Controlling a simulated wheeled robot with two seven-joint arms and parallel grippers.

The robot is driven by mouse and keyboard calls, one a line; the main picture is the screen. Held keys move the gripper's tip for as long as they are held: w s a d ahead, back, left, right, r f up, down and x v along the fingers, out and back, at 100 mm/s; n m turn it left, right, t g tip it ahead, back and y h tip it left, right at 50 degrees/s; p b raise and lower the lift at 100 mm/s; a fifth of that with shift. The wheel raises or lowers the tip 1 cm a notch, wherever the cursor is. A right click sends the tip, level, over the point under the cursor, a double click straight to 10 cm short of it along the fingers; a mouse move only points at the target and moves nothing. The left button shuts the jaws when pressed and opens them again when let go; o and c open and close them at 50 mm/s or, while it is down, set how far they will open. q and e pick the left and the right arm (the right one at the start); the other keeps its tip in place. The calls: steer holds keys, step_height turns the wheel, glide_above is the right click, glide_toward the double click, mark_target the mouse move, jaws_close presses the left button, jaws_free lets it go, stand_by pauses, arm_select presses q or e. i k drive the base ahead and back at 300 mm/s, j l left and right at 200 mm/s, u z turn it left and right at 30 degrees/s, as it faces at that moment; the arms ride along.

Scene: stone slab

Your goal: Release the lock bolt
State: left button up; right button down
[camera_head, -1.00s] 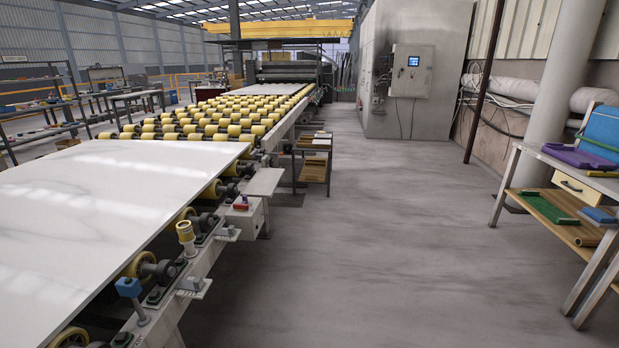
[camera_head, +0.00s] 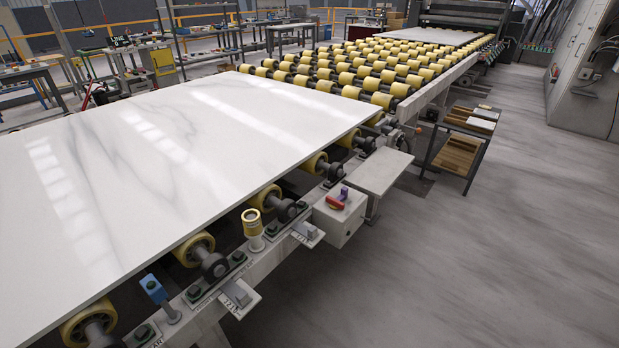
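I cannot tell for sure which part is the lock bolt. A white box (camera_head: 336,227) on the side of the roller line carries a red handle (camera_head: 335,203) and a small upright purple piece (camera_head: 344,193) close beside it. Nearer, a blue block (camera_head: 154,288) tops a short grey post on the frame rail. A yellow capped post (camera_head: 252,222) stands between them along the rail. Grey pedals or levers (camera_head: 238,294) stick out from the rail. A white marbled stone slab (camera_head: 170,170) lies flat on the rollers. Neither of my grippers is in view.
Yellow rollers (camera_head: 365,70) run from the slab to a machine at the back. A pale side shelf (camera_head: 370,172) juts out beyond the box. A dark rack (camera_head: 460,145) stands farther along. Open concrete floor (camera_head: 500,260) lies to the right. Workbenches stand at the back left.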

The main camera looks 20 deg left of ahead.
mark_target(344, 191)
steer(key=i+l+u, duration=0.15)
steer(key=i+u, duration=0.3)
steer(key=i+l+u, duration=0.3)
steer(key=i+u, duration=0.2)
steer(key=k, duration=0.05)
